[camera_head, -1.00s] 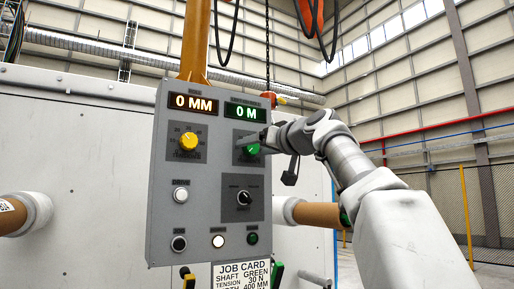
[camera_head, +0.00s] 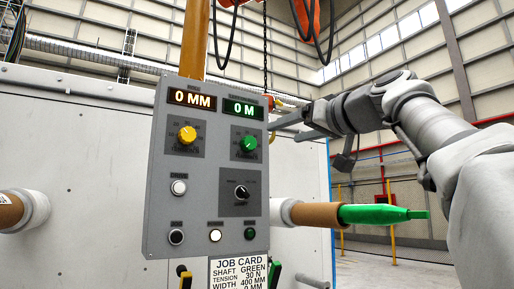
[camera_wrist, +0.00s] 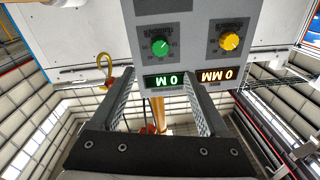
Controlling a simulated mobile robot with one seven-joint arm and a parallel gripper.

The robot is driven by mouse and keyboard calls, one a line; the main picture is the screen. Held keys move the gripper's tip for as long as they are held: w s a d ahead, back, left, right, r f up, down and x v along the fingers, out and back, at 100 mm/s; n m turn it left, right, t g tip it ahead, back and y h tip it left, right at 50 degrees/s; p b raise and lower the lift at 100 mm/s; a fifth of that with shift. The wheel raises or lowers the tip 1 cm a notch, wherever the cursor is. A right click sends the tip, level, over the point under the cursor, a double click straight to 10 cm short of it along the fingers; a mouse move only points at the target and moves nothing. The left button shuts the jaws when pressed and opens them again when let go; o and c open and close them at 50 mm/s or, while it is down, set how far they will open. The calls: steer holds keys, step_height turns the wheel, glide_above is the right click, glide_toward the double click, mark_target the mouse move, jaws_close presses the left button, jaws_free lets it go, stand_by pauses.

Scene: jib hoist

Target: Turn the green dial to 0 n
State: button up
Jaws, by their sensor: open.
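The green dial (camera_head: 249,143) sits on the upper right of the grey control panel (camera_head: 160,215), below a display (camera_head: 244,110) reading 0 M. Its pointer setting is too small to read in the head view. In the wrist view the green dial (camera_wrist: 160,47) appears upside down, ahead of the fingers and left of the yellow dial. My gripper (camera_head: 288,128) is open and empty, to the right of the dial and apart from it. In the wrist view its two fingers (camera_wrist: 157,82) are spread wide.
The yellow dial (camera_head: 187,135) sits left of the green one, under a display (camera_head: 192,100) reading 0 MM. Below are a black knob (camera_head: 241,192) and several buttons. A brown roll with a green tip (camera_head: 380,214) juts out at right. A job card (camera_head: 238,272) hangs below.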

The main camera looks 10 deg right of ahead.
steer(key=shift+v, duration=1.65)
